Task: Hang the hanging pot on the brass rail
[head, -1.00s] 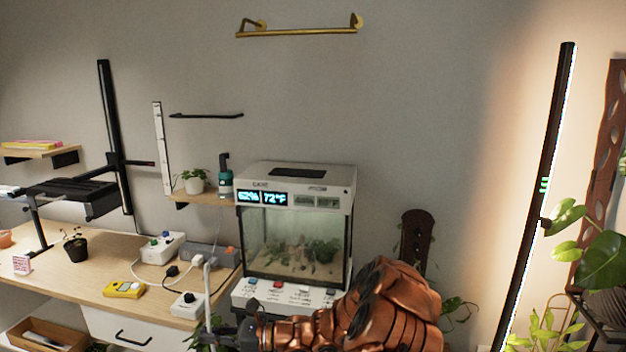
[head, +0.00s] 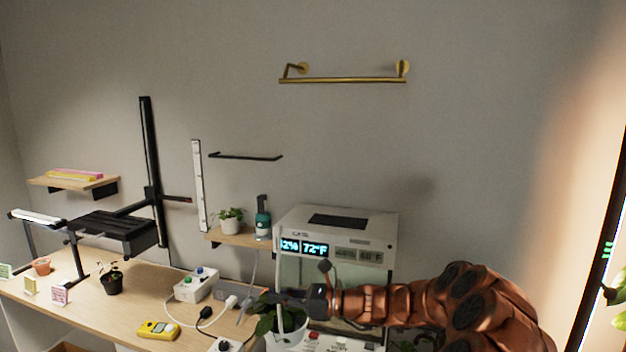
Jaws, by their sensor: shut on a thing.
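The brass rail (head: 345,80) is fixed to the grey wall at the upper middle, with a bracket at each end. My gripper (head: 282,296) is at the lower middle, well below the rail and in front of the terrarium. It is shut on the hanging pot (head: 287,343), a white pot with green leaves and a pale hanger rising from it. The pot's lower part is cut off by the bottom edge of the frame. The fingers are dark and small, so the exact grip point on the hanger is hard to see.
A terrarium (head: 336,240) with a lit display stands behind my arm. A small wooden shelf (head: 226,238) holds a potted plant and a teal bottle. A black wall bar (head: 245,156) is left of the rail. The wall just below the rail is clear.

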